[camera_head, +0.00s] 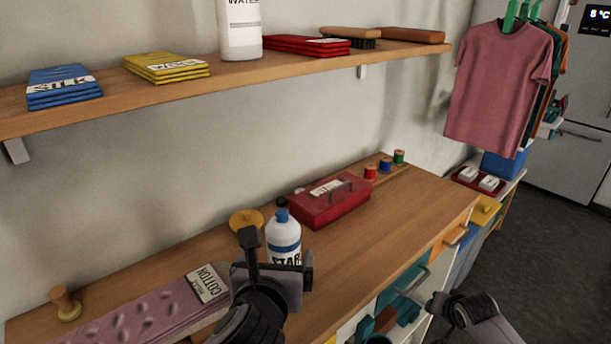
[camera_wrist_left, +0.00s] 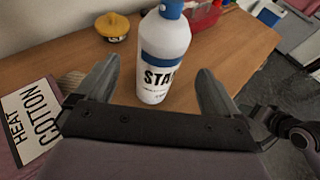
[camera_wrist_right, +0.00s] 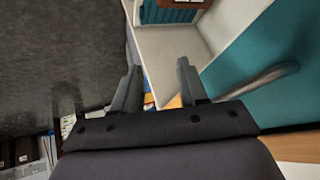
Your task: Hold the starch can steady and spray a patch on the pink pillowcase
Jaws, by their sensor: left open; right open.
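The starch can (camera_head: 284,238) is a white spray bottle with a blue band and blue top, upright on the wooden counter. My left gripper (camera_head: 278,262) is in front of it. In the left wrist view the can (camera_wrist_left: 163,55) stands between and just beyond the open fingers (camera_wrist_left: 157,85), which hold nothing. The pink pillowcase (camera_head: 135,315) lies on the counter at the lower left, with a COTTON label (camera_head: 208,284) on its right end; my left arm partly covers that area. My right gripper (camera_wrist_right: 155,85) is open and empty, low in front of the counter by the drawers.
A red box (camera_head: 330,204) and several thread spools (camera_head: 385,166) stand behind the can. A yellow round object (camera_head: 246,221) is left of it. A wooden shelf (camera_head: 200,98) holds folded cloths and a water bottle. The counter's right part is clear.

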